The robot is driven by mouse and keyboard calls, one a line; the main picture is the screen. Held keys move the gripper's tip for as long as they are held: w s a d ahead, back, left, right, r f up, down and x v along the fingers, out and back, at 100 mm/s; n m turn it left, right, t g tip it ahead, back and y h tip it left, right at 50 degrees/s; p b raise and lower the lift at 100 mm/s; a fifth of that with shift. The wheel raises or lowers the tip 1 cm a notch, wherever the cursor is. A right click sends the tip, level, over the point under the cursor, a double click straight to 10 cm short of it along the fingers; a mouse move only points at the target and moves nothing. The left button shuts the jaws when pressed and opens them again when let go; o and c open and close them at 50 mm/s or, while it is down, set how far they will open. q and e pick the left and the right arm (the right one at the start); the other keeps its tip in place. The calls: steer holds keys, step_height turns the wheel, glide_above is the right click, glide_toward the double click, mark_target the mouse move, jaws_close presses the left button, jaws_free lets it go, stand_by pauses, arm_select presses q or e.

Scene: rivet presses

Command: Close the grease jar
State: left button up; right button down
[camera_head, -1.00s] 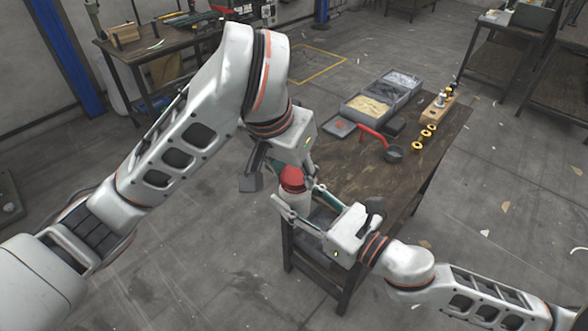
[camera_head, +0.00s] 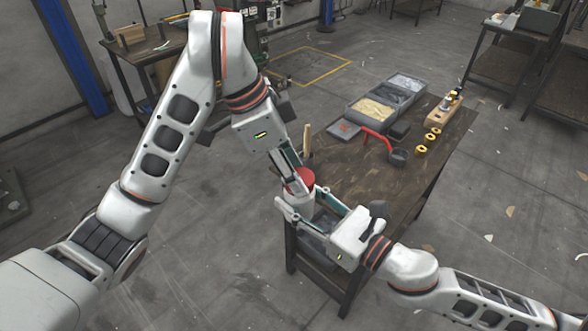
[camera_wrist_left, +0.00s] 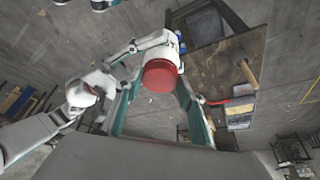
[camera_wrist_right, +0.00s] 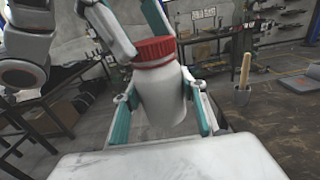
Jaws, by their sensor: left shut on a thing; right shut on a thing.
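The grease jar (camera_wrist_right: 162,105) is a white bottle with a ribbed red lid (camera_wrist_right: 154,50) on its mouth. My right gripper (camera_wrist_right: 165,120) is shut on the jar's body, one finger on each side, and holds it upright off the near corner of the workbench. My left gripper (camera_head: 299,181) comes from above and is shut on the red lid, which also shows between its fingers in the left wrist view (camera_wrist_left: 160,76). In the head view the white jar (camera_head: 299,204) is partly hidden by the fingers. I cannot tell how tightly the lid sits.
A wooden-handled tool (camera_wrist_right: 245,72) stands in a small dark cup near the jar. Open floor lies left of the bench.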

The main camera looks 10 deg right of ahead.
arm_select(q)
steer(key=o, duration=0.7)
steer(key=shift+c, duration=0.5)
